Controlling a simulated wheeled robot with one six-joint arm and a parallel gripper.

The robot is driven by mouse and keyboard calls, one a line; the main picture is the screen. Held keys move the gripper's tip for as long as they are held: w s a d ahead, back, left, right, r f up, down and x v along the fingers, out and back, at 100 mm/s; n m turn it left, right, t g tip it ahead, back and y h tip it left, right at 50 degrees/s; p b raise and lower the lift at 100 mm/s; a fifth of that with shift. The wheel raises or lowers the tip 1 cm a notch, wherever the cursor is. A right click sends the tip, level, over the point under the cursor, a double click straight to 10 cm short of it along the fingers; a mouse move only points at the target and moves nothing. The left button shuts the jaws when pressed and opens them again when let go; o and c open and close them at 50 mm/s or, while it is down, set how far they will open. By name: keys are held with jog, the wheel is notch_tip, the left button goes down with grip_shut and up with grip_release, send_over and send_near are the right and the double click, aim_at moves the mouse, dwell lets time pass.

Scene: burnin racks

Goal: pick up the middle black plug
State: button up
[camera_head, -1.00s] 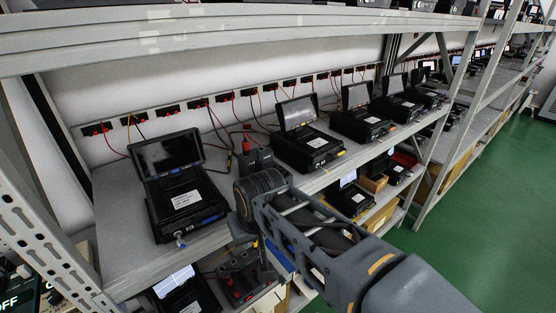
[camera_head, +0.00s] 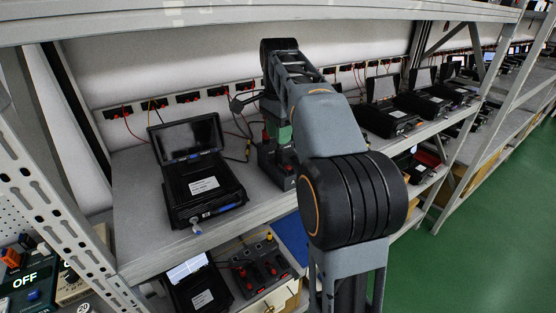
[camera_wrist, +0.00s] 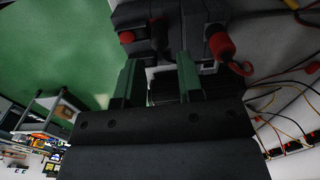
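In the wrist view my gripper (camera_wrist: 158,62) has its two green fingers spread apart, with a clear gap between the tips. Just beyond them is a dark block (camera_wrist: 190,14) carrying red plugs (camera_wrist: 222,46) on both sides. A black plug (camera_wrist: 158,34) seems to stand between the red ones, in line with the gap; it is dark and its outline is hard to make out. In the head view the same block (camera_head: 270,170) stands on the upper shelf, with a green part of my gripper (camera_head: 283,132) right above it. My arm hides much of this.
A black case with open screen (camera_head: 203,185) stands left of the block. More cases (camera_head: 388,118) stand to the right. Red and black wires hang from wall sockets behind. A second plug block (camera_head: 260,268) sits on the lower shelf. The shelf above is close over my arm.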

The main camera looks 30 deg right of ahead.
aim_at(279, 151)
jog(key=shift+f, duration=2.95)
jog(key=shift+c, duration=0.4)
jog(key=c, duration=0.4)
